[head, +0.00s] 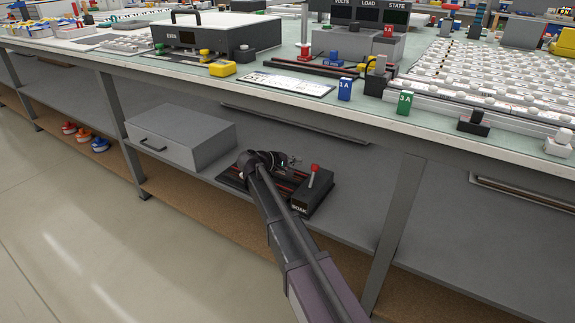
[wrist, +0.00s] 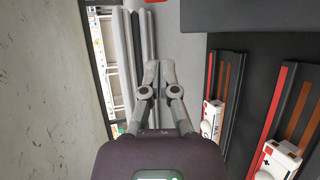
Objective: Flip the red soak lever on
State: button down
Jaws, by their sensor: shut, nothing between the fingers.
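The soak lever (head: 314,175) has a red ball knob on a short stem. It rises from a dark box marked SOAK (head: 313,193) on the shelf under the bench. My gripper (wrist: 159,70) is shut and empty in the wrist view, its fingertips together. In the head view my arm reaches in from below, and its wrist end is just left of the SOAK box, with the fingers small and hard to make out. In the wrist view a small red patch shows at the top edge; I cannot tell if it is the knob.
A dark base with red and brown rails and white modules (wrist: 213,120) lies to the right in the wrist view. A grey drawer box (head: 180,137) stands left on the shelf (head: 345,215). The bench top (head: 270,95) overhangs, and a grey leg (head: 398,225) stands to the right.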

aim_at(313, 177)
jog(key=s+d, duration=0.1)
jog(key=d, duration=0.1)
jog(key=s+d, duration=0.1)
jog(key=d, duration=0.1)
jog(key=shift+s, duration=0.1)
jog(key=shift+f, duration=0.1)
jog(key=shift+s+a+r+p, duration=0.35)
jog(key=shift+s+a+p, duration=0.15)
jog(key=shift+s, duration=0.25)
dwell(1.2)
jog(key=shift+s+a+r, duration=0.1)
jog(key=shift+s+a, duration=0.95)
jog(key=shift+s, duration=0.3)
jog(key=shift+w+d, duration=0.1)
jog(key=shift+w, duration=0.1)
